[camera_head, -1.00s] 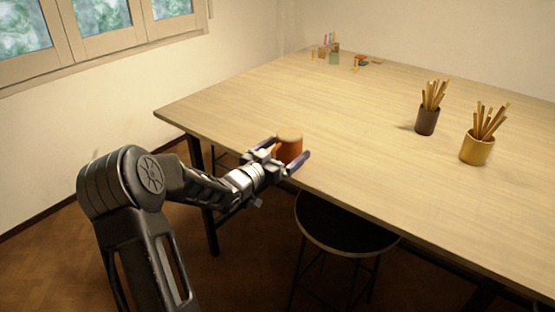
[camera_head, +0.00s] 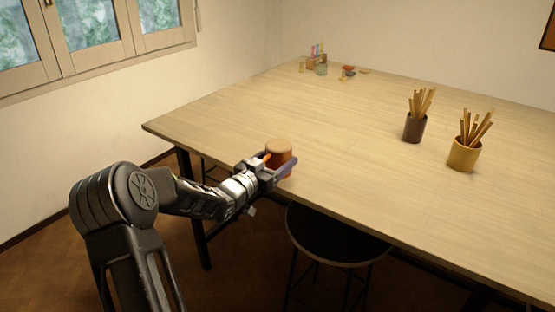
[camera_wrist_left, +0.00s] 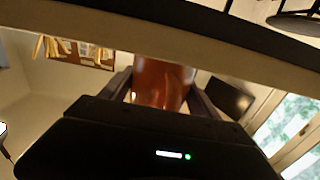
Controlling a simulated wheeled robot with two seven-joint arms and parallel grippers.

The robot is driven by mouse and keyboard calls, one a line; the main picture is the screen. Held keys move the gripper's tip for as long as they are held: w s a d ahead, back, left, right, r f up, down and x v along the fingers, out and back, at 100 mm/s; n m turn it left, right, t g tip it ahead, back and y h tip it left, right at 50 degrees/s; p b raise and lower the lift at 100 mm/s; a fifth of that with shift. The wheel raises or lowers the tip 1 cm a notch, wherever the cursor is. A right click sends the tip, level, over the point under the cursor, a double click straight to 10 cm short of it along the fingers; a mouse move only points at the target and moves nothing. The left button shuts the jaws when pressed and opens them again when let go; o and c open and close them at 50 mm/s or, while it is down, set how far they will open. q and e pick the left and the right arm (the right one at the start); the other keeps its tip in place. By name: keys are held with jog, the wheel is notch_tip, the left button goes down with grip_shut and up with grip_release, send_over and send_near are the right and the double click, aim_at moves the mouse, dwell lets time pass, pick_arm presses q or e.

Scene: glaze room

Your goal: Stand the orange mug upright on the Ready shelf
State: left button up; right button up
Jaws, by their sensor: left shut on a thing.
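The orange mug (camera_head: 280,155) is at the near left edge of the wooden table, and its body is partly hidden by my gripper in the head view. My left gripper (camera_head: 280,166) reaches in from the left and is shut on the mug, with a finger on each side. The mug also shows between the fingers in the left wrist view (camera_wrist_left: 162,82). I cannot tell whether its base touches the tabletop. The Ready shelf is not identifiable in these frames. My right gripper is not in view.
On the table (camera_head: 300,110) stand a dark brush pot (camera_head: 414,128) and a yellow brush pot (camera_head: 463,154). Small jars (camera_head: 320,68) and coloured items lie at the far corner. A round black stool (camera_head: 335,240) stands by the near edge. The middle tabletop is clear.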

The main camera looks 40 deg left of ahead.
pick_arm(q)
jog(key=shift+r, duration=0.1)
jog(key=c, duration=0.7)
jog(key=shift+r+p, duration=0.85)
jog(key=shift+r, duration=0.4)
jog(key=shift+c, duration=0.2)
jog(key=s+p, duration=0.2)
jog(key=s, duration=1.2)
jog(key=shift+d, duration=0.15)
